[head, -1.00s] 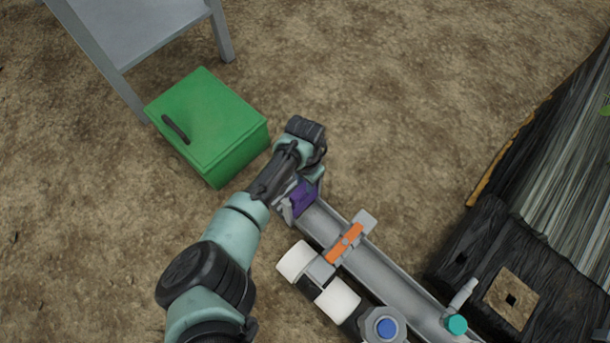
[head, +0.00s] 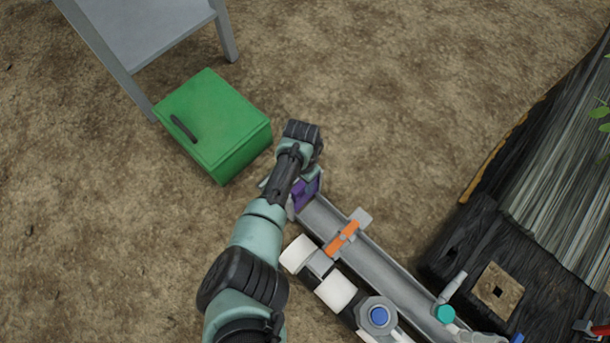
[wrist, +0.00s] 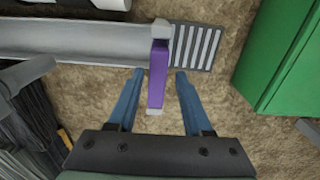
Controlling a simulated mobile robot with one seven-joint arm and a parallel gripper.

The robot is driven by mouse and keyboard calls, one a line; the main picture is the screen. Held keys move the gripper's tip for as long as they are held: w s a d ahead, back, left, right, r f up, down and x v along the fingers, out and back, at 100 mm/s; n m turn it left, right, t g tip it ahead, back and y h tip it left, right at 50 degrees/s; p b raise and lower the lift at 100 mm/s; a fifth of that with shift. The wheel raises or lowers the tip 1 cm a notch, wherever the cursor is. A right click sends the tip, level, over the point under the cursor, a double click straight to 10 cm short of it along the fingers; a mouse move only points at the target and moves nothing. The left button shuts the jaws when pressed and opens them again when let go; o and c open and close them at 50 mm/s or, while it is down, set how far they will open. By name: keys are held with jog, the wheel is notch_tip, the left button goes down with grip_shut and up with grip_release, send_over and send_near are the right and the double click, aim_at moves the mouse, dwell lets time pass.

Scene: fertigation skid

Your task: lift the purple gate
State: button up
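The purple gate (wrist: 157,75) is a narrow upright plate with pale grey ends, set across the end of a grey channel (wrist: 75,42). In the head view the purple gate (head: 305,193) shows partly, beside my wrist, at the channel's upper left end. My gripper (wrist: 159,72) has two blue fingers standing apart, one on each side of the gate. A visible gap lies between each finger and the gate. In the head view my own arm hides most of the gripper.
An orange gate (head: 342,238) crosses the channel farther along. White cylinders and a blue-capped fitting (head: 378,315) lie beside it. A green box (head: 215,125) stands close to my wrist at left. Dark timber (head: 480,255) is at right. Bare soil lies above the channel.

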jog(key=shift+d, duration=0.2)
jog(key=shift+r, duration=0.15)
jog(key=shift+r+p, duration=0.25)
jog(key=shift+p, duration=0.05)
notch_tip(320, 180, up, 12)
jog(key=p, duration=0.8)
jog(key=shift+r+p, duration=0.15)
jog(key=shift+p, duration=0.25)
